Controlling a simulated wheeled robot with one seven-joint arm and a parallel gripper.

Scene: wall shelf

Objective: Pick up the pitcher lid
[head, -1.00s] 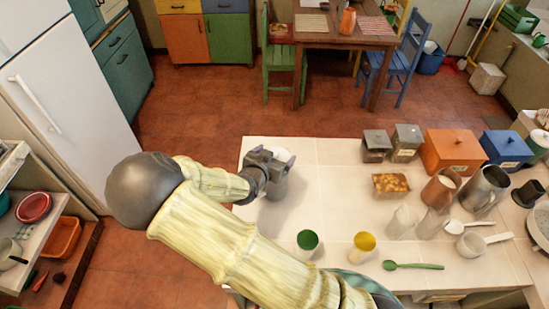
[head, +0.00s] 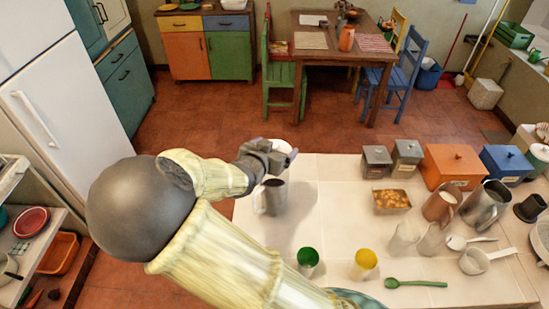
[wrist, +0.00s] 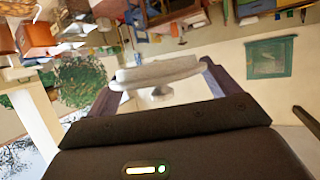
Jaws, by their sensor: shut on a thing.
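The pitcher lid (head: 283,146) is a round white disc, held up in the air by my gripper (head: 277,152). In the wrist view the lid (wrist: 157,72) sits between the two fingers, its rim tilted slightly and a small knob-like part beneath it. My gripper is shut on it.
The white counter (head: 325,205) has free room right of the pitcher. A green cup (head: 308,259), a yellow cup (head: 366,261) and a green spoon (head: 415,283) are near its front. Lidded boxes (head: 451,166) and metal jugs crowd its right side.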

